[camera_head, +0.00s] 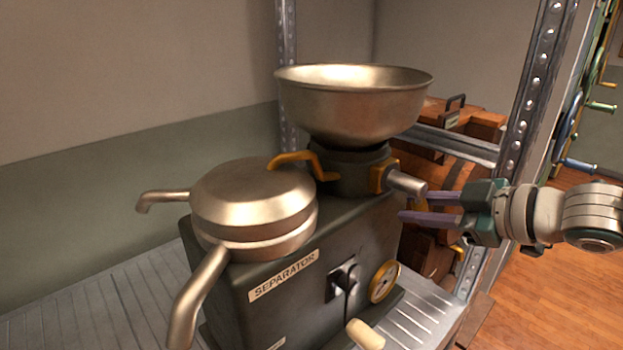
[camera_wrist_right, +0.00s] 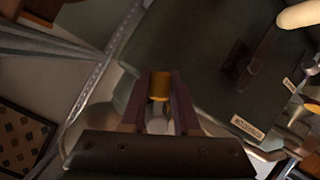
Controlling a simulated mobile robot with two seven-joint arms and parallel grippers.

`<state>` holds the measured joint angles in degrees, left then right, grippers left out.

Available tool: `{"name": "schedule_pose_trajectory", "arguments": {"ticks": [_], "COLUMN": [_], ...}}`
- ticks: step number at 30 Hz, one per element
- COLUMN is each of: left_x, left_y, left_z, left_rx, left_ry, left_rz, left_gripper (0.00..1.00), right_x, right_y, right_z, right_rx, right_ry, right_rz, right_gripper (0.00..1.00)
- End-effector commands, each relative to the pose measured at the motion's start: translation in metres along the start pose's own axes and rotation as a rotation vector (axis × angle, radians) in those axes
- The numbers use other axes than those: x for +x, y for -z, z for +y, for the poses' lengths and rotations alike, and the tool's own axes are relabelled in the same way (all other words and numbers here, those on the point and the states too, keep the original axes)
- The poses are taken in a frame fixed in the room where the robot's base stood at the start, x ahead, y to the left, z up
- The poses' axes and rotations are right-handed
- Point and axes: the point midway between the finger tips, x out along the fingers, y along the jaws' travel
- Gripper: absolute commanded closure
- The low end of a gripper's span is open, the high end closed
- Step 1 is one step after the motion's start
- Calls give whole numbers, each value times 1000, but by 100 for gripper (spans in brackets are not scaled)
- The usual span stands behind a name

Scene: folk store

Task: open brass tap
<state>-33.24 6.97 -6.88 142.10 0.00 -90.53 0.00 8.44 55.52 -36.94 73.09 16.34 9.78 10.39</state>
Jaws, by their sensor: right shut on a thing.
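The brass tap (camera_head: 379,178) sits on the dark neck under the bowl of the separator (camera_head: 300,290). It has a yellow collar and a grey stub pointing right. A bent yellow lever (camera_head: 294,159) stands on the left of the same neck. My right gripper (camera_head: 403,205) comes in from the right, its purple fingers at the stub. In the right wrist view, the tap's yellow part (camera_wrist_right: 160,86) shows between the fingers, with a pale stub nearer the palm. The gripper is shut on the tap; the exact contact is partly hidden. My left gripper is out of view.
A wide metal bowl (camera_head: 352,100) stands directly above the tap. A round metal drum (camera_head: 253,200) with two spouts is at left. A gauge (camera_head: 384,281) and a pale crank grip (camera_head: 365,335) are below. A metal shelf post (camera_head: 530,110) stands behind my right arm.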

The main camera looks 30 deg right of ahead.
Motion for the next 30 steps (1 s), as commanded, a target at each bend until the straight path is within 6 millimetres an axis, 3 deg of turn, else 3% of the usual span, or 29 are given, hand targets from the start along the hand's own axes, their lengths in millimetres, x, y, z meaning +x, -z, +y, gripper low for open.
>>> {"name": "schedule_pose_trajectory", "arguments": {"ticks": [23,24,30], "left_x": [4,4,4], "left_y": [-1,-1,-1], "left_z": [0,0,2], "left_rx": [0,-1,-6], "left_ry": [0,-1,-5], "left_rz": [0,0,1], "left_gripper": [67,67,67], "right_x": [1,1,1], "right_y": [1,1,1], "right_z": [-5,-5,-5], "right_rx": [98,98,96], "right_ry": [40,41,40], "right_rz": [18,18,18], "right_gripper": [100,68,46]}}
